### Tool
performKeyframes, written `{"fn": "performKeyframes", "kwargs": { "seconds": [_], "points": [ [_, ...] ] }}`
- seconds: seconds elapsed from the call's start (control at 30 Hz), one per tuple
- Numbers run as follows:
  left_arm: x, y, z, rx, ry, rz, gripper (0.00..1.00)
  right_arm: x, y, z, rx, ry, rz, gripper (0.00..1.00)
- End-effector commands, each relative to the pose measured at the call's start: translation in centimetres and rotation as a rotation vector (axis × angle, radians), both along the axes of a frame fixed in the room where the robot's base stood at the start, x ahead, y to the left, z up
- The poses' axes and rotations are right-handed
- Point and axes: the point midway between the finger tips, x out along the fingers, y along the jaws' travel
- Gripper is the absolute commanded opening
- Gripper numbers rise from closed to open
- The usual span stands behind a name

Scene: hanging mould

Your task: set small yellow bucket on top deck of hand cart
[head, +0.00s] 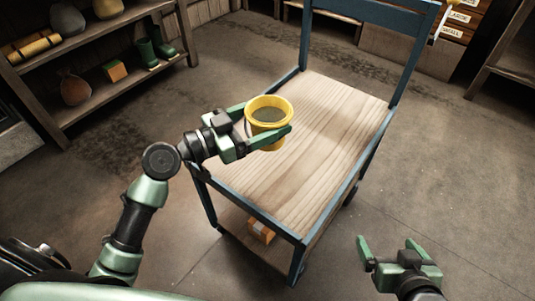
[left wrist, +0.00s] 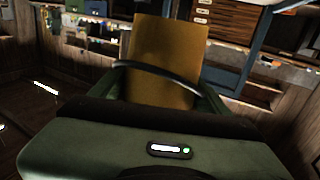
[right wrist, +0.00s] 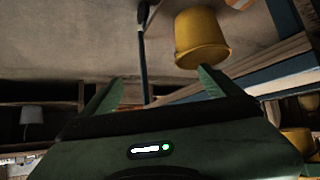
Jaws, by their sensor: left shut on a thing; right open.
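The small yellow bucket (head: 268,140) is upright in the head view, with dark grey inside. My left gripper (head: 268,119) is shut on it, one finger on each side. In the left wrist view the bucket (left wrist: 165,55) fills the space between the fingers (left wrist: 165,95), its dark handle across it. The hand cart has a blue frame and a wooden top deck (head: 320,120). The bucket appears over the deck's left part; I cannot tell the gap below it. My right gripper (head: 388,246) is open and empty, off the cart's near right corner.
The top deck looks bare. An orange box (head: 262,230) is on the lower deck. A blue push handle (head: 375,12) rises at the far end. Shelves (head: 100,85) with boots and sacks stand left. A yellow bucket shape (right wrist: 200,40) shows in the right wrist view.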

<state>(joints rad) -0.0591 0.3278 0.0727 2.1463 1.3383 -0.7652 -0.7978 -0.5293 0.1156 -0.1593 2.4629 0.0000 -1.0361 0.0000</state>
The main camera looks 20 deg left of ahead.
Motion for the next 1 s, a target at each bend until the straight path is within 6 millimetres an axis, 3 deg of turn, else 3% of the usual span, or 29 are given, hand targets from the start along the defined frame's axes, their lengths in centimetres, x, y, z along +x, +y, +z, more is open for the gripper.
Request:
{"fn": "performKeyframes", "kwargs": {
  "seconds": [0.2, 0.4, 0.73, 1.0],
  "points": [
    [0.0, 0.0, -3.6, -0.004, 0.001, 0.002, 0.16, 3.6, 1.6, 4.0, 0.063, -0.269, 0.02, 0.93],
    [0.0, 0.0, -6.4, -0.002, 0.001, 0.002, 0.16, 5.5, 2.7, 8.4, 0.119, -0.505, 0.034, 0.93],
    [0.0, 0.0, -8.4, -0.001, 0.0, 0.001, 0.16, 6.0, 3.4, 12.1, 0.165, -0.683, 0.045, 0.93],
    [0.0, 0.0, -11.1, -0.002, 0.001, 0.002, 0.16, 5.7, 3.8, 16.2, 0.22, -0.899, 0.057, 0.93]
  ]
}}
